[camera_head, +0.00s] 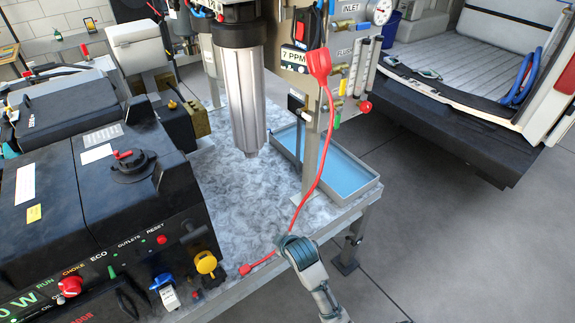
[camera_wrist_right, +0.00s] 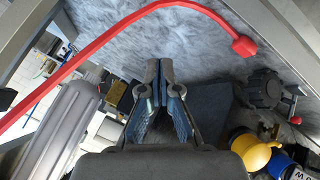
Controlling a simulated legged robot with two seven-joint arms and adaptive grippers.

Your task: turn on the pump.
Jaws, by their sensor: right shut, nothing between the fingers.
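I cannot tell for sure which part is the pump. A black switch box with a red rocker (camera_head: 299,30) is on the upright panel, above the "7 PPM" label. A red cable (camera_head: 322,160) hangs from a red plug-like end (camera_head: 319,63) on the panel down to the tabletop, where its other red end (camera_head: 246,269) lies near the generator. The cable also crosses the right wrist view (camera_wrist_right: 110,45). My right gripper (camera_head: 288,241) is at the table's front edge, beside the cable. Its fingers (camera_wrist_right: 158,72) are together and empty. My left gripper is not in view.
A black generator (camera_head: 120,215) with yellow (camera_head: 206,263) and blue (camera_head: 162,282) plugs stands at left. A silver filter housing (camera_head: 241,95) hangs over the grey table (camera_head: 225,140). A blue-bottomed tray (camera_head: 345,170) is behind the post. Open floor lies right.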

